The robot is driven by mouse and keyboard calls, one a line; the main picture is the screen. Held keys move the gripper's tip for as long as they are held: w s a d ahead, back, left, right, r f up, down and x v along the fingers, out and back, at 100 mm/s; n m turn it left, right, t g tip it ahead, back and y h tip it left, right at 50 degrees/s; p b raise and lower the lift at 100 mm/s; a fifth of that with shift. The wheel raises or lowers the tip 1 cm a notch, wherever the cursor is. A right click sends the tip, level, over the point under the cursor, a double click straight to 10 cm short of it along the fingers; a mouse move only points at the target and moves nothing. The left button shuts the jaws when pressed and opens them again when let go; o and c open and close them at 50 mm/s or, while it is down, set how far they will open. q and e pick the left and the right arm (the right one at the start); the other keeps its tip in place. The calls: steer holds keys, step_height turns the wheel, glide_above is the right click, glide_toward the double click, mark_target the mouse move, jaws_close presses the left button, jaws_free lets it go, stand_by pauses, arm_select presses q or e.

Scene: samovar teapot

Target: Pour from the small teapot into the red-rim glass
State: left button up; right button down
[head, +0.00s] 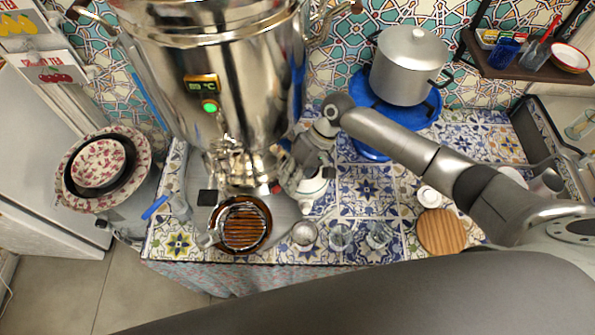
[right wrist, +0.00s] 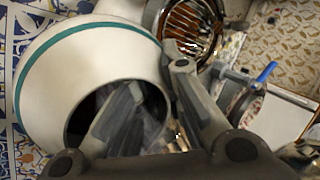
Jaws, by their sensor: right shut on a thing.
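The small teapot, white with a teal band, is partly hidden behind my right gripper in the head view (head: 314,187), beside the samovar's lower right side. It fills the left of the right wrist view (right wrist: 100,72), tilted in that picture. My right gripper (right wrist: 158,80) is shut on it at the dark round opening, one finger across the opening and one outside. In the head view the right gripper (head: 290,168) hides much of the pot. Three small glasses stand at the counter's front: left (head: 304,233), middle (head: 341,237) and right (head: 379,236). I cannot make out which has the red rim.
The large steel samovar (head: 215,90) towers left of my right gripper. A brown slatted drip tray (head: 242,226) sits below it. A round wooden board (head: 440,232) lies right of the glasses. A steel pot (head: 408,66) stands behind on a blue stand.

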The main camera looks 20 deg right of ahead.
steer(key=shift+a+f, duration=0.1)
steer(key=shift+a, duration=0.1)
steer(key=shift+d+f, duration=0.1)
steer(key=shift+d, duration=0.05)
steer(key=shift+f+b, duration=0.2)
steer(key=shift+b, duration=0.1)
arm_select(q)
steer(key=shift+s+d+f, duration=0.1)
steer(key=shift+d+f, duration=0.15)
steer(key=shift+d, duration=0.1)
steer(key=shift+a+f, duration=0.15)
arm_select(e)
steer(key=shift+f+t, duration=0.3)
arm_select(q)
steer(key=shift+a+f+b, duration=0.1)
steer(key=shift+f+b, duration=0.8)
steer(key=shift+b, duration=0.25)
arm_select(e)
steer(key=shift+w+f+n+t+h, duration=0.15)
steer(key=shift+f+n+t+h, duration=0.2)
steer(key=shift+f+t, duration=0.45)
arm_select(q)
steer(key=shift+f, duration=0.2)
arm_select(e)
steer(key=shift+r+t, duration=0.5)
steer(key=shift+t, duration=0.1)
